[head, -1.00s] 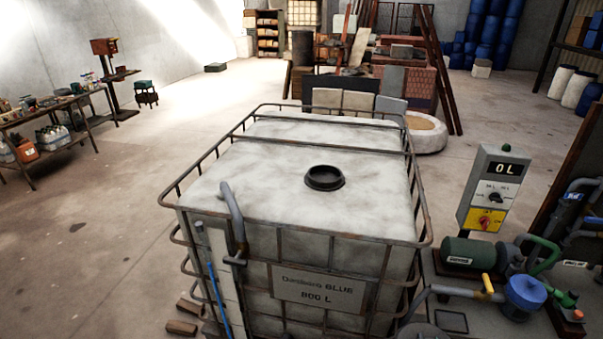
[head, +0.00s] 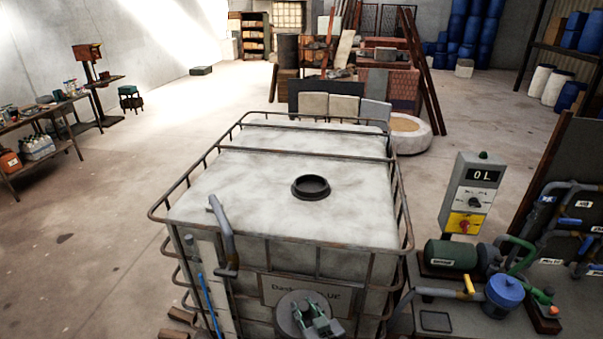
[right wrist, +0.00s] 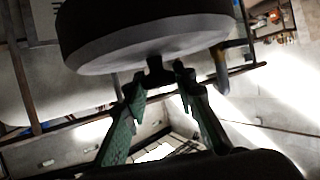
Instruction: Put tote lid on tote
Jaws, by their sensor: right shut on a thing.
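The tote (head: 250,185) is a large white tank in a rusty cage, with a dark, raised, uncovered round opening (head: 311,187) in its top. The tote lid (head: 287,313) is a grey disc, in front of the tote's name plate in the head view. My right gripper (head: 314,312) is shut on the lid's small knob. In the right wrist view the lid (right wrist: 150,38) fills the top middle, and the green fingers (right wrist: 160,78) close on its dark knob. The lid is apart from the opening, nearer to me. My left gripper is not in view.
Cage rails (head: 180,188) rim the tote's top, and a grey bent pipe (head: 222,230) rises at its front left. A control box (head: 472,195) and a pump skid with a blue vessel (head: 504,291) stand at the right. The tote's top is otherwise clear.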

